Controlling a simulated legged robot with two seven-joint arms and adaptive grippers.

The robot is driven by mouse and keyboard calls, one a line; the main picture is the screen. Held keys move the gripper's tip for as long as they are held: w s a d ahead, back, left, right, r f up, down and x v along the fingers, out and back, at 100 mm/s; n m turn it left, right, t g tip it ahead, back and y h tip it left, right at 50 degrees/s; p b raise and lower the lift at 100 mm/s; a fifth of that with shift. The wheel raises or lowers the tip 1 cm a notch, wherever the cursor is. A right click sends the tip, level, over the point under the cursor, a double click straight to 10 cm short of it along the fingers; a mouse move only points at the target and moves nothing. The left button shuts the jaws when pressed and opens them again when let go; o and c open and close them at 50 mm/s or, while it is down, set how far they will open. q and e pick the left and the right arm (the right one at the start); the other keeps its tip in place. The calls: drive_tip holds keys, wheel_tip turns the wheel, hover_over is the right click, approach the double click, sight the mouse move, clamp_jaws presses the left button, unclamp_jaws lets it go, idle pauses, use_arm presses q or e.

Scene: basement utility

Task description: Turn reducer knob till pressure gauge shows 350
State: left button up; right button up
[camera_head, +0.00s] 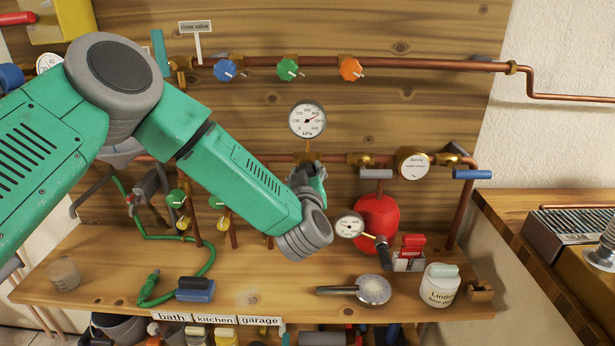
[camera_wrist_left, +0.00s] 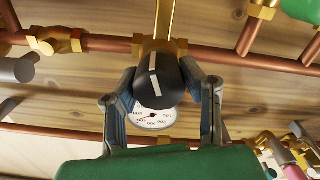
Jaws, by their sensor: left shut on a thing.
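The reducer knob (camera_wrist_left: 158,80) is black with a white line, on a brass fitting of the copper pipe in the left wrist view. My left gripper (camera_head: 312,180) is shut on it, one finger at each side (camera_wrist_left: 163,92). In the head view the gripper and wrist hide the knob. The pressure gauge (camera_head: 307,119), a white kPa dial, stands above the pipe just over my gripper. Its figures are too small to read surely. A white dial (camera_wrist_left: 152,118) shows partly behind the knob in the left wrist view. My right gripper is not in view.
A small gauge (camera_head: 349,225) and red tank (camera_head: 377,222) are right of my wrist. Blue, green and orange knobs (camera_head: 288,68) line the upper pipe.

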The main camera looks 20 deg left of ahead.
use_arm(q)
drive_tip(key=n+b, duration=0.2)
drive_tip(key=n, duration=0.2)
drive_tip(key=shift+f+n, duration=0.15)
drive_tip(key=shift+n, duration=0.55)
drive_tip(key=o, duration=1.1)
drive_tip(key=shift+s+a, duration=0.1)
drive_tip(key=shift+o, duration=0.2)
drive_tip(key=shift+s, duration=0.35)
drive_tip(key=v, duration=1.1)
